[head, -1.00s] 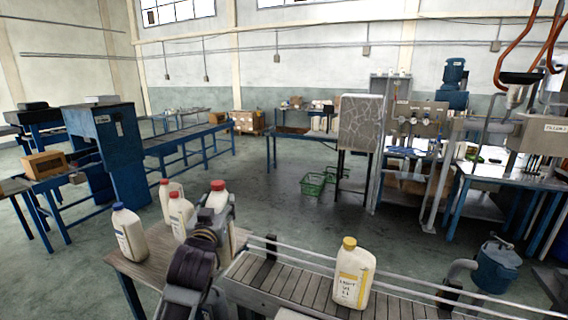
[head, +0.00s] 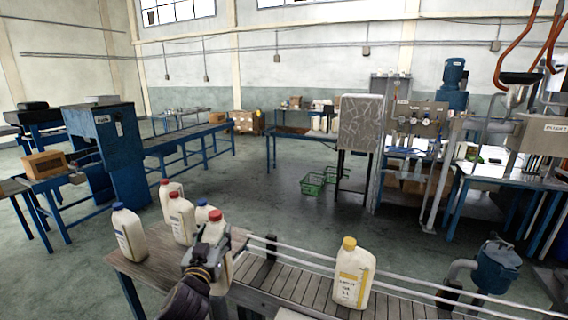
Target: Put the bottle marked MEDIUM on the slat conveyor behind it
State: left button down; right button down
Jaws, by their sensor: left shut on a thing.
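My left gripper (head: 208,258) is shut on a white bottle with a red cap (head: 221,272), partly hidden by the gripper. I cannot read a MEDIUM label on it. The bottle is over the wooden table (head: 150,272), near the left end of the slat conveyor (head: 285,283). I cannot tell whether its base touches anything. A bottle with a yellow cap (head: 351,275) stands upright on the slats, its label too blurred to read now. My right gripper is not in view.
On the table stand a blue-capped bottle (head: 129,235), two red-capped bottles (head: 170,202) (head: 181,222) and another blue-capped one (head: 202,213) just behind the held bottle. Rails (head: 400,286) run along the conveyor's far side. Slats left of the yellow-capped bottle are free.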

pick_arm(q)
jog(key=s+a+f, duration=0.1)
jog(key=s+f, duration=0.3)
jog(key=f, duration=0.4)
jog(key=s+a+f, duration=0.1)
jog(key=s+f, duration=0.3)
jog(key=f, duration=0.4)
jog(key=shift+a+f, duration=0.15)
jog(key=shift+f, duration=0.4)
